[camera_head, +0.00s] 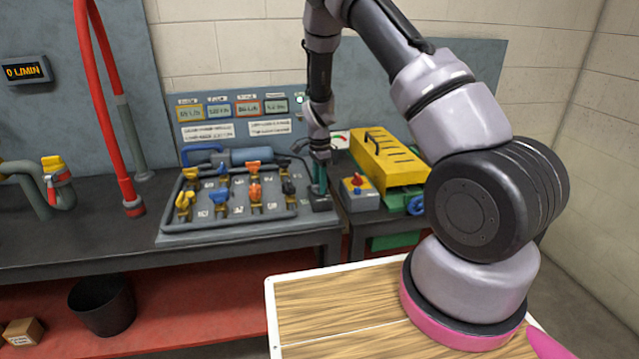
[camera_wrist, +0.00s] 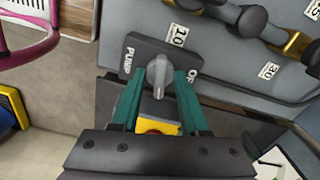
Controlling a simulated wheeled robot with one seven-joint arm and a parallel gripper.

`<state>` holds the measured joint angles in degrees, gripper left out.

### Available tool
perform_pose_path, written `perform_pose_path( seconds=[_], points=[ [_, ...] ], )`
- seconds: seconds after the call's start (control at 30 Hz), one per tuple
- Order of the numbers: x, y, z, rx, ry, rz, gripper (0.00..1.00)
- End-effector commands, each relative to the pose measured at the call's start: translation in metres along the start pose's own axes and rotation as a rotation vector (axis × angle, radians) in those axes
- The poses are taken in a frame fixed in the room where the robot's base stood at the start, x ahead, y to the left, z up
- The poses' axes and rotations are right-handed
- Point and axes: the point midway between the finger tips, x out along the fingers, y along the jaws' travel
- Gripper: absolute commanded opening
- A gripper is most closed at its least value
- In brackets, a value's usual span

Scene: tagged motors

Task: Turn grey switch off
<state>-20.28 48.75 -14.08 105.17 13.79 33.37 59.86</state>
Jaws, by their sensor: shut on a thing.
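The grey switch (camera_wrist: 178,73) is a pale grey lever knob on a dark plate (camera_wrist: 150,55) lettered "PUMP", with a partly covered "OF…" at the right end. My gripper (camera_wrist: 167,88) has its teal fingers on both sides of the knob and is shut on it. The fingers partly cover the plate and its lettering. In the head view, my gripper (camera_head: 319,184) points down at the dark switch box (camera_head: 321,203) at the right end of the valve panel. The knob itself is hidden there.
The grey valve panel (camera_head: 230,228) with several coloured valves lies left of my gripper. A yellow-topped box with a red knob (camera_head: 357,184) stands close on the right, beside a large yellow case (camera_head: 385,158). A display (camera_head: 25,72) reads "0 L/MIN".

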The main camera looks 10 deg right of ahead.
Motion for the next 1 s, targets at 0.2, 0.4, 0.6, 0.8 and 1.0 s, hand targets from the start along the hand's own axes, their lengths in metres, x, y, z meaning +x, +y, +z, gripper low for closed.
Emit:
perform_pose_path(
  seconds=[0.2, 0.4, 0.6, 0.8, 1.0],
  points=[
    [-0.0002, -0.0001, -0.0002, -0.199, -0.001, 0.000, 0.00],
    [-0.0003, -0.0002, -0.0006, -0.390, 0.000, -0.001, 0.00],
    [-0.0004, -0.0004, -0.0007, -0.580, 0.000, -0.001, 0.00],
    [-0.0005, -0.0004, -0.0005, -0.770, 0.000, -0.002, 0.00],
    [-0.0005, -0.0004, -0.0002, -0.957, 0.000, -0.002, 0.00]
  ],
)
